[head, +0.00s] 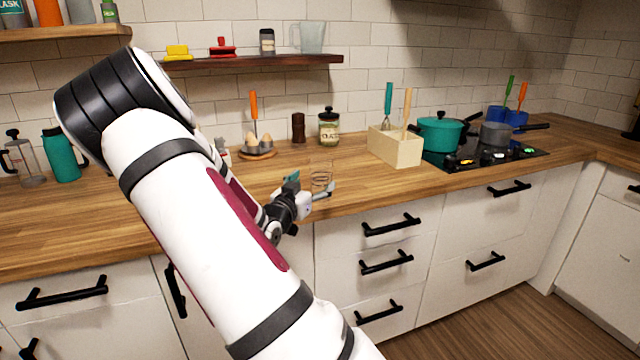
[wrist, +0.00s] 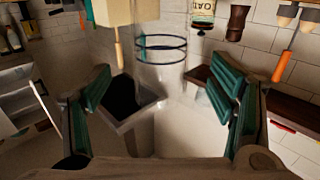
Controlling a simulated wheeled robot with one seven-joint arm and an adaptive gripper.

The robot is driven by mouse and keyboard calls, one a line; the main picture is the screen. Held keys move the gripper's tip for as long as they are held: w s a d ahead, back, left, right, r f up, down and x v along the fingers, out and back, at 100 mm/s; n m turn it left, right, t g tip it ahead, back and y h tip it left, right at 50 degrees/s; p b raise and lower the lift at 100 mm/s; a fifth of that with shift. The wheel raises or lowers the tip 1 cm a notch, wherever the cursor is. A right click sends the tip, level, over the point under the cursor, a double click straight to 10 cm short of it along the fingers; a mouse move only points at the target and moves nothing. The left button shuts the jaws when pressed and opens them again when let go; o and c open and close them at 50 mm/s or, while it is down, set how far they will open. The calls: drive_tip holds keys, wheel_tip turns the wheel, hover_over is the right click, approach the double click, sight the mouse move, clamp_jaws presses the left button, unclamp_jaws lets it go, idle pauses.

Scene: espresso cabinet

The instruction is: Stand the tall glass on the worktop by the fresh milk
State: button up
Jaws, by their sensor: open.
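The tall glass (head: 321,174) is clear with dark rings and appears upright near the front edge of the worktop (head: 365,190). My gripper (head: 311,184) is open and empty, right at the near side of the glass. In the wrist view, which is upside down, the glass (wrist: 162,75) appears between the two teal fingers (wrist: 162,90), with a gap on each side. I cannot tell whether the fingertips reach around it. I cannot make out the fresh milk; my arm hides part of the worktop.
Behind stand an oat jar (head: 329,127), a dark brown mill (head: 298,127) and an egg holder (head: 257,150). A wooden utensil box (head: 396,147) is right of the glass, before the hob with a teal pot (head: 440,134). A teal flask (head: 62,155) and a press (head: 24,160) stand left.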

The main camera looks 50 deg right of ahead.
sight(317, 178)
drive_tip(key=shift+x, duration=2.95)
drive_tip(key=shift+f, duration=0.1)
drive_tip(key=c, duration=1.5)
drive_tip(key=shift+c, duration=0.6)
